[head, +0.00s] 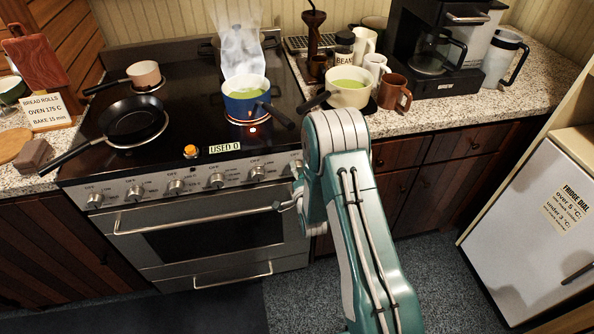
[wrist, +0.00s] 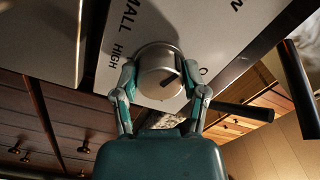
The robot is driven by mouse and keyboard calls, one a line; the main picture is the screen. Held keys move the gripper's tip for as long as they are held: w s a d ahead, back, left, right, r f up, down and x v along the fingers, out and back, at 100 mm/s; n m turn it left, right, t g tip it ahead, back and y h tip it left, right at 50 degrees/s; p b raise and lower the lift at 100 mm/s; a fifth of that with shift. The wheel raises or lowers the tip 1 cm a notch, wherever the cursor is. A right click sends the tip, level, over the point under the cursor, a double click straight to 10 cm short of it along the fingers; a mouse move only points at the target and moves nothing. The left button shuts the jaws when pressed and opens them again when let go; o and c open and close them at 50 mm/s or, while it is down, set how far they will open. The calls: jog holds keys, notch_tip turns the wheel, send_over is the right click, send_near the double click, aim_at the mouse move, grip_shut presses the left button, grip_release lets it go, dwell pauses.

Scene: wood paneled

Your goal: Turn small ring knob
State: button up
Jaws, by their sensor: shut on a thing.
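A round silver knob (wrist: 158,62) is on the metal panel in the wrist view, with a dark pointer mark on its face. The words "SMALL" and "HIGH" are printed beside it; other lettering is cut off. My gripper (wrist: 160,84) is shut on this knob, one finger on each side. In the head view, my arm reaches the right end of the stove front (head: 216,180), and the wrist and arm hide most of the gripper and the held knob. Several other knobs show in a row to the left.
A blue pot (head: 244,106) of green liquid steams on a glowing ring. A black frying pan (head: 133,118), a small pan (head: 143,73) and a cream pot (head: 347,92) are on the stove and counter. The oven handle (head: 195,210) runs below the knobs.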

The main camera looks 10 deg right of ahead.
jog(key=n, duration=0.5)
jog(key=shift+f, duration=0.1)
jog(key=n, duration=1)
jog(key=shift+w+n, duration=0.1)
jog(key=shift+n, duration=0.3)
jog(key=n, duration=0.5)
jog(key=shift+n, duration=0.3)
jog(key=o, duration=1.2)
jog(key=shift+c, duration=0.2)
